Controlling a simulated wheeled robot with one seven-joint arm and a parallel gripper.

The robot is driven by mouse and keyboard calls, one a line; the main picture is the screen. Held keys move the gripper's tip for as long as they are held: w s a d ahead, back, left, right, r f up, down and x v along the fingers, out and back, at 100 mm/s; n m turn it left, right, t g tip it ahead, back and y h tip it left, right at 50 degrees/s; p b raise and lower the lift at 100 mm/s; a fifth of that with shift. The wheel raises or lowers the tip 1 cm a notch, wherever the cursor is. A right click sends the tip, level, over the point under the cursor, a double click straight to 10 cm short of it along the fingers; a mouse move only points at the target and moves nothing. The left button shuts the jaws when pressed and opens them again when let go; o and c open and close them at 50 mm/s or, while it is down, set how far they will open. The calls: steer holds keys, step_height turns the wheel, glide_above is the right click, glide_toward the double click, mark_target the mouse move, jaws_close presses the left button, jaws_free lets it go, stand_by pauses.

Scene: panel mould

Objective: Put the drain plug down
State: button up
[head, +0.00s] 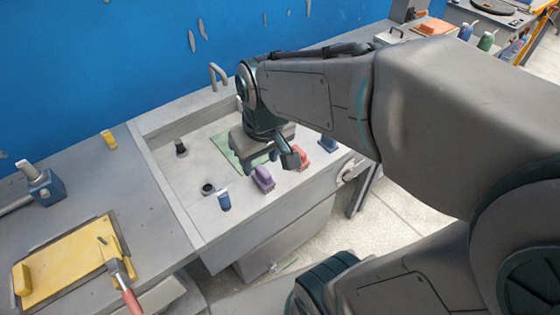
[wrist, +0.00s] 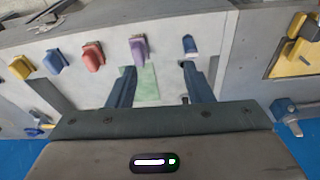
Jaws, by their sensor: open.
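A small dark upright piece (head: 180,147), which looks like the drain plug, stands in the left part of the grey mould tray (head: 165,185). A dark round ring or hole (head: 208,188) is nearer the tray's front; I cannot tell which it is. My gripper (wrist: 160,82) is open in the wrist view, with nothing seen held between its fingers. In the head view my gripper (head: 268,158) hangs over a green sheet (head: 226,150), to the right of the dark piece and apart from it. My arm hides part of the tray.
A blue clamp (head: 224,201), a purple clamp (head: 263,179) and a red clamp (head: 300,155) line the tray's front edge. A bent grey handle (head: 218,76) stands at the back. A yellow board (head: 70,262) lies on the left bench. A blue wall is behind.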

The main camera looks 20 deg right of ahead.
steer(key=s+d+m, duration=0.1)
steer(key=s+d, duration=0.1)
steer(key=s, duration=0.1)
steer(key=s+d+r+m+t, duration=0.1)
steer(key=s, duration=0.1)
steer(key=shift+m, duration=0.3)
steer(key=shift+c, duration=1.1)
